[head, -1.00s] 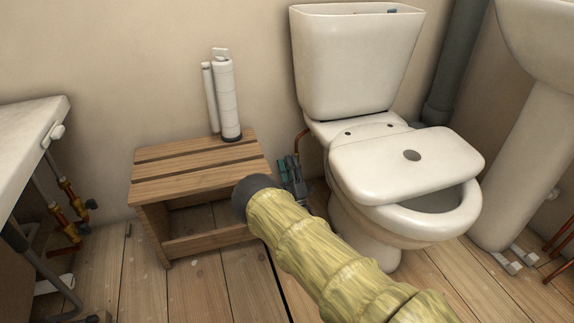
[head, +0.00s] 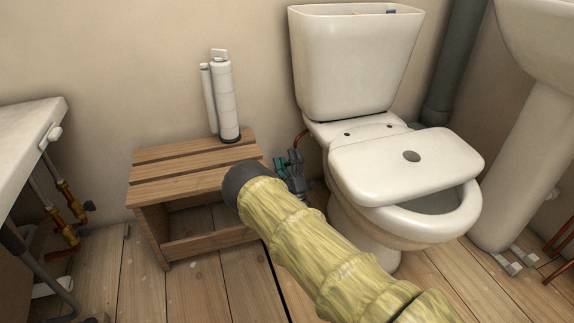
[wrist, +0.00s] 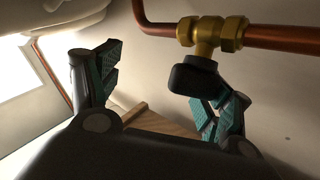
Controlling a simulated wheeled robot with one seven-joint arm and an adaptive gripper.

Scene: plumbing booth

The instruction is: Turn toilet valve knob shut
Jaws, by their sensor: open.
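The valve knob (wrist: 194,76) is black and sits below a brass valve body (wrist: 208,32) on a copper pipe in the wrist view. My gripper (wrist: 160,85) is open, its two teal-padded fingers spread apart. The knob lies between the fingers in the picture, much closer to the right finger, with a wide gap to the left finger. I cannot tell whether the right finger touches it. In the head view my gripper (head: 290,170) is beside the toilet (head: 355,60), partly behind my arm. The knob is hidden there.
A wooden stool (head: 190,165) with a white cylinder (head: 225,100) on it stands left of my gripper. The toilet bowl and its tilted lid (head: 405,165) are close on the right. A copper pipe (head: 298,140) runs by the wall behind. Bare floor lies in front.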

